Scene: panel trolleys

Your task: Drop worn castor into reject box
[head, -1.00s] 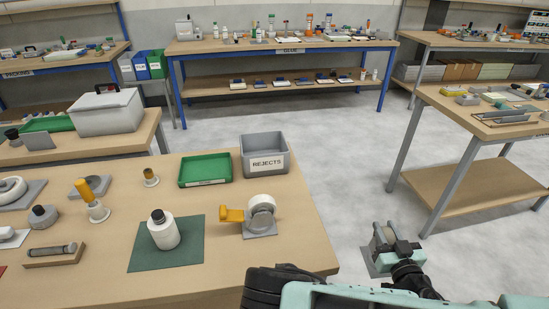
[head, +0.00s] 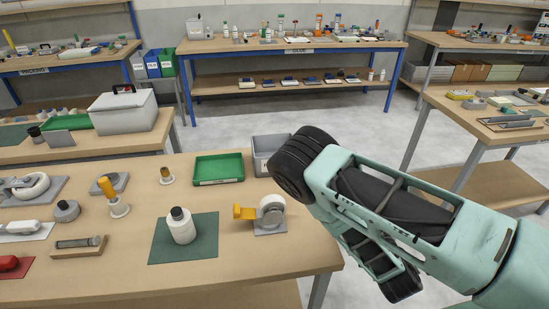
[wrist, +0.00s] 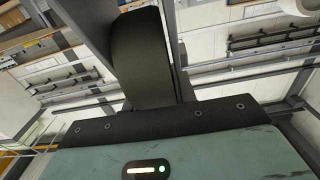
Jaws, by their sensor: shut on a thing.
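The reject box is a grey open bin (head: 262,158) at the back right corner of the near bench. My arm hides its right part and its label in the head view. In the wrist view my gripper (wrist: 150,97) is shut on the worn castor (wrist: 143,58), whose dark rounded wheel fills the upper middle. A grey strip beside the wheel looks like the castor's plate, seen edge-on. The fingertips are hard to make out. In the head view the gripper and castor are hidden, with my arm reaching across the bench's right side.
A green tray (head: 219,168) stands just left of the reject box. A white wheel with an orange part on a grey plate (head: 270,214) sits in front of it. A white bottle (head: 181,227) stands on a green mat (head: 203,246). Open floor (head: 300,112) lies behind the bench.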

